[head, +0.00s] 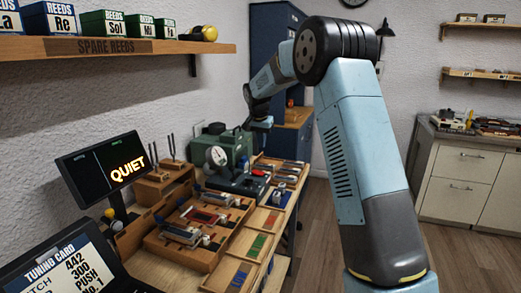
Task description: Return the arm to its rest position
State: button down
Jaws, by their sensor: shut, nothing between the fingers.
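My arm rises from the lower right, bends at a dark elbow high in the middle, and reaches left and down over the far part of the workbench (228,262). My gripper (248,123) is at the arm's end, small in the picture, above the bench near the green machine (222,145). It is shut with nothing in it. The fingers are small and partly hidden by the wrist. I cannot tell the exact gap between it and the things below.
A wooden tray (170,250) with reed parts and coloured compartments lies on the bench. A screen (103,170) reading QUIET and a tuning card (60,262) stand at left. A shelf (110,47) with reed boxes is above. Open floor lies right, before the cabinets (462,178).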

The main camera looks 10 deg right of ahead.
jog(key=shift+s+r, duration=0.1)
jog(key=shift+r, duration=0.2)
jog(key=s+d+r+n, duration=0.15)
jog(key=s+r, duration=0.25)
jog(key=s, duration=0.4)
jog(key=s+d+r+n+t, duration=0.1)
jog(key=s+d+r, duration=0.1)
jog(key=s+r, duration=0.45)
jog(key=s+d+r+n, duration=0.1)
jog(key=s+r, duration=0.2)
jog(key=s, duration=0.7)
jog(key=s+d+f+n, duration=0.1)
jog(key=s+f, duration=0.1)
jog(key=s, duration=1.1)
jog(key=s+d+f+n+t+y, duration=0.1)
jog(key=s+f, duration=0.2)
jog(key=s, duration=1.1)
jog(key=shift+s+d+f+n+t, duration=0.15)
jog(key=shift+s+d+n+t, duration=0.15)
jog(key=shift+n, duration=0.05)
